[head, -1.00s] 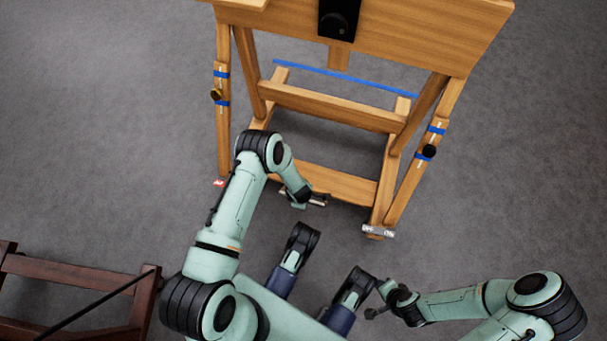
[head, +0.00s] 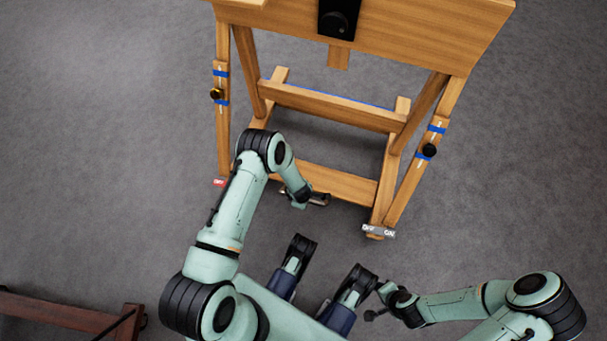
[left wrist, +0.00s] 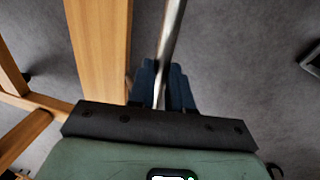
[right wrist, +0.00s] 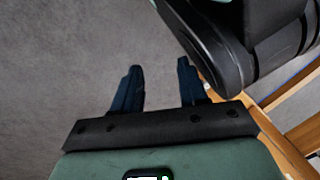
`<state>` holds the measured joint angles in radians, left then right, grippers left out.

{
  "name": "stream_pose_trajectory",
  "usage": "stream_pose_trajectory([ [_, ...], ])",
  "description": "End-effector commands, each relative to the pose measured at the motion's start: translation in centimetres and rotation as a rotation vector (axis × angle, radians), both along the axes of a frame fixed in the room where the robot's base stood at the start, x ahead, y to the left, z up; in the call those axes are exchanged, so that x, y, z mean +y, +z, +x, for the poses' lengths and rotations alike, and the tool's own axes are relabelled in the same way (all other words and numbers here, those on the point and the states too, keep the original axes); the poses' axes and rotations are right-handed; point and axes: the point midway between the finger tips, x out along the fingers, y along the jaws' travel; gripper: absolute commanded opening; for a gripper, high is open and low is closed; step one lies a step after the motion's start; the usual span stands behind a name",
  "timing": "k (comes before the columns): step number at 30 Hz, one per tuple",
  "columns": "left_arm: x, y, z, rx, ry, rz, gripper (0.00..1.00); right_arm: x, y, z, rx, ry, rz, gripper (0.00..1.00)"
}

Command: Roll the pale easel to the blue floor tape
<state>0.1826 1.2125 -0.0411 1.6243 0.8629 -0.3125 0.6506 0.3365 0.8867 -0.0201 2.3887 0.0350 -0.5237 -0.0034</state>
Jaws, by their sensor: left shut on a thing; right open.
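The pale wooden easel (head: 340,183) stands upright ahead of me in the head view, its top cut off by the frame. The blue floor tape (head: 345,97) shows only as a thin strip along the far edge of the easel's rear crossbar, which hides the rest. My left gripper (head: 316,198) is at the easel's near lower rail. In the left wrist view, its dark fingers (left wrist: 165,85) are shut on a metal bar handle (left wrist: 172,35) beside the wood. My right gripper (head: 375,312) is open and empty, low and apart from the easel; its spread fingers show in the right wrist view (right wrist: 158,88).
A dark red wooden frame (head: 60,310) lies at the lower left. Grey floor is clear on both sides of the easel.

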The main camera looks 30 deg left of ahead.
Motion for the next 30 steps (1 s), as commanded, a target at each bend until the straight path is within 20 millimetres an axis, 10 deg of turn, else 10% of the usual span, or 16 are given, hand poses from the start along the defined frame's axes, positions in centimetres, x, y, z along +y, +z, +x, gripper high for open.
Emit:
stream_pose_trajectory([
  [6,0.0,0.2,0.2,-0.004,0.000,0.000,0.00,0.0,0.0,0.0,0.000,0.000,0.000,0.43],
  [7,0.0,0.2,0.2,-0.004,0.000,0.000,0.29,0.0,0.0,0.0,0.000,0.000,0.000,0.43],
  [9,0.0,0.1,0.2,-0.004,0.000,0.000,0.44,0.0,0.0,0.0,0.000,0.000,0.000,0.43],
  [20,0.0,0.6,0.0,-0.002,0.000,0.000,0.44,0.1,0.4,0.3,-0.012,0.001,0.000,0.43],
  [30,-0.3,7.3,-1.1,-0.005,-0.001,0.000,0.44,0.9,5.0,4.5,-0.156,0.013,-0.003,0.43],
])
